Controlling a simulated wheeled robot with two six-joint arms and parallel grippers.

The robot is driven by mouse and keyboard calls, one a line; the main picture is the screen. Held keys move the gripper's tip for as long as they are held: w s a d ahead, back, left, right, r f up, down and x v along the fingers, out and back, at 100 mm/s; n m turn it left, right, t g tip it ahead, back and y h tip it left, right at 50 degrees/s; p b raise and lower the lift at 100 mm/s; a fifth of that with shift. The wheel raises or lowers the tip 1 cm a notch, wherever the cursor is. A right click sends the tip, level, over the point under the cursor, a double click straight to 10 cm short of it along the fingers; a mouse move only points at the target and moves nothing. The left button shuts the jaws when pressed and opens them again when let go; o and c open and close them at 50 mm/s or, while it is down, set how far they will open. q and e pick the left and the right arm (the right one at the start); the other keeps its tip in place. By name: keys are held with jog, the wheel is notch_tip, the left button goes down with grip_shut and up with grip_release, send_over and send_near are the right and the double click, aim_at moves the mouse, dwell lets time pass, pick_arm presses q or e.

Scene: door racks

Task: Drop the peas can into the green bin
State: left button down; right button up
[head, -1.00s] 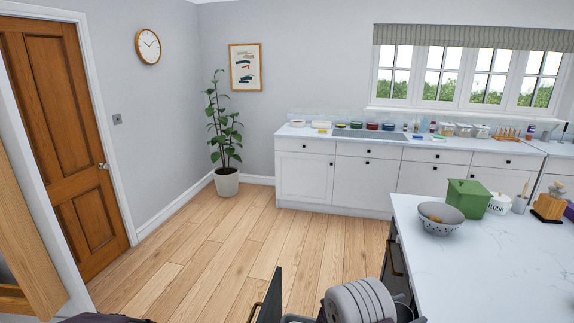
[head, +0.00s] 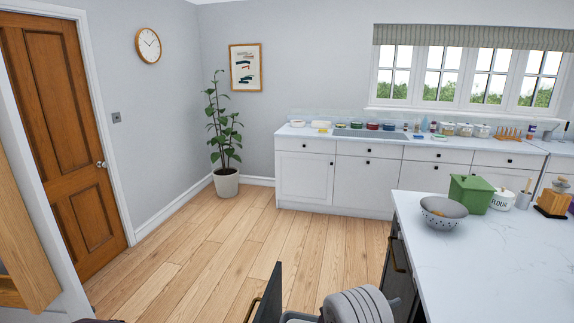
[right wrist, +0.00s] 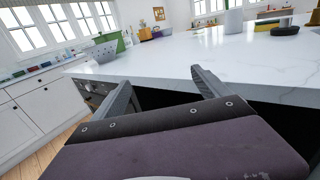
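The green bin (head: 471,194) stands upright on the white island counter at the right of the head view. It also shows partly in the right wrist view (right wrist: 124,41), behind a grey colander. I cannot make out the peas can in either view. My right gripper (right wrist: 165,90) shows in the right wrist view with its two fingers spread apart and nothing between them. It is in front of the island's edge, well short of the bin. My left gripper is not in view.
The colander (head: 443,213) sits beside the bin, with a flour canister (head: 501,200) on its other side. The wooden floor (head: 210,250) at left is clear.

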jog(key=b+v, duration=0.1)
jog(key=v, duration=0.8)
